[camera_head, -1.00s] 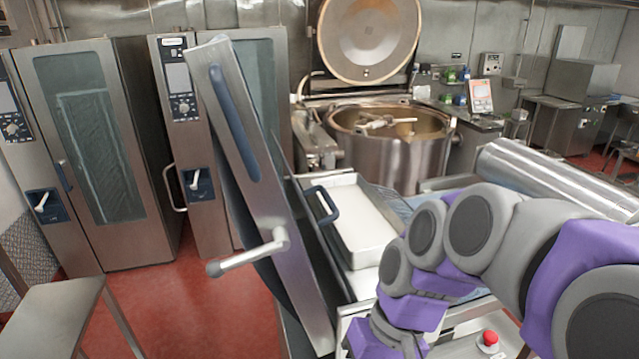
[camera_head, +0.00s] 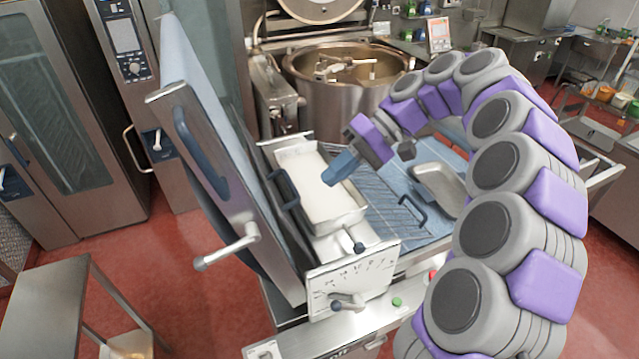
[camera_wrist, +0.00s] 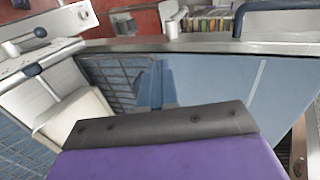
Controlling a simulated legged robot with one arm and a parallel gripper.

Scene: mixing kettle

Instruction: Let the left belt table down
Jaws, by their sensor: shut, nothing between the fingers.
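The left belt table (camera_head: 225,165) is folded up at the left of the machine, steep and leaning a little. Its outer edge carries a long dark blue handle (camera_head: 198,150) and a silver lever (camera_head: 230,248). In the wrist view its blue belt face (camera_wrist: 215,80) spreads beyond my fingers, with the steel edge (camera_wrist: 200,46) above. My gripper (camera_head: 338,170) has blue fingers and is shut and empty. It hangs over the white tray (camera_head: 300,190), to the right of the raised table. In the wrist view, the gripper (camera_wrist: 155,85) points at the belt face; whether it touches cannot be told.
A dial plate (camera_head: 350,280) with a small lever stands at the machine's front, above a green button (camera_head: 397,302). A flat blue belt (camera_head: 410,180) lies to the right. The kettle (camera_head: 340,90) is behind. A steel side table (camera_head: 45,310) stands left, with red floor between.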

